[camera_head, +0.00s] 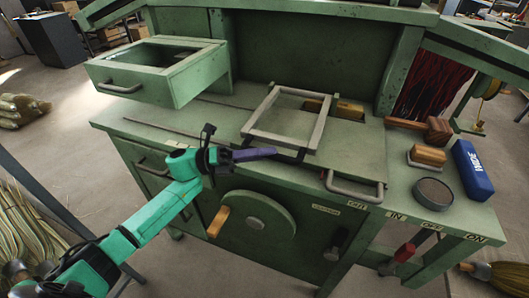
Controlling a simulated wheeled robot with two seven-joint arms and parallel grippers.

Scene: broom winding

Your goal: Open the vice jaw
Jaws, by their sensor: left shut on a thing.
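My left gripper (228,156) is at the front edge of the green workbench, shut on a dark purple bar-like handle (256,153). The handle points right, toward the raised grey metal frame (318,132) on the bench top. The frame is tilted, with a wooden block (347,110) behind it. I cannot tell which part is the vice jaw, or whether the handle joins the frame. A grey U-shaped handle (355,189) sits at the bench's front edge, right of the frame. My right gripper is not in view.
An open green drawer (188,90) juts out at the upper left. A green wheel with a wooden knob (218,222) is on the bench front. A mallet (437,130), a brush (428,155), a blue box (472,171) and a round tin (433,192) stand at the right.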

